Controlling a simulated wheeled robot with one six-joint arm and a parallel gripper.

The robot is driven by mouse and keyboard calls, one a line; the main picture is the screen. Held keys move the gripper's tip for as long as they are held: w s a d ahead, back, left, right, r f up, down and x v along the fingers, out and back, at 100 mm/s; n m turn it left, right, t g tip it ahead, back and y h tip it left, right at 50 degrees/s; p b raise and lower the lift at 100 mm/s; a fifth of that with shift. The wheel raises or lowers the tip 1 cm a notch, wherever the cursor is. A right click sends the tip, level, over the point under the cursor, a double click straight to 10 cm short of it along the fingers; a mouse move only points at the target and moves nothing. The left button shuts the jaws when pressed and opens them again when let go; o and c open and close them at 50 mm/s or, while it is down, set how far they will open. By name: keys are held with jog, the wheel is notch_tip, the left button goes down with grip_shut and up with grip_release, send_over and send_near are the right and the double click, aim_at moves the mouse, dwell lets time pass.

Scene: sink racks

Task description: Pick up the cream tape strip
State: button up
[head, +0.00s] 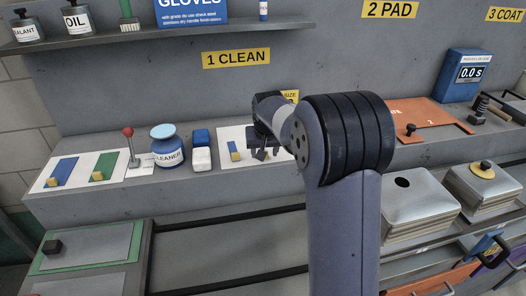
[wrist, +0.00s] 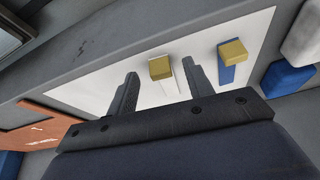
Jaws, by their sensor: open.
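The cream tape strip (wrist: 171,88) lies on a white sheet, with a yellow block (wrist: 160,68) at its far end. It shows in the wrist view between the two dark fingers of my gripper (wrist: 160,70), which is open and empty. Whether the fingers touch the strip or sheet I cannot tell. In the head view my gripper (head: 263,151) is over the white sheet (head: 228,133), and the cream strip is hidden behind it. A blue strip (wrist: 228,73) with its own yellow block (wrist: 232,50) lies beside it; it also shows in the head view (head: 232,146).
Blue (head: 200,136) and white (head: 201,160) blocks and a cleaner jar (head: 167,146) stand left of the sheet. An orange plate (head: 425,118) lies to the right. A shelf (head: 170,33) with bottles hangs above, and metal tanks (head: 418,205) sit lower right.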

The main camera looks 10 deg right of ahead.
jog(key=shift+w+f, duration=0.2)
jog(key=shift+f, duration=0.3)
jog(key=c, duration=0.9)
jog(key=shift+c, duration=0.2)
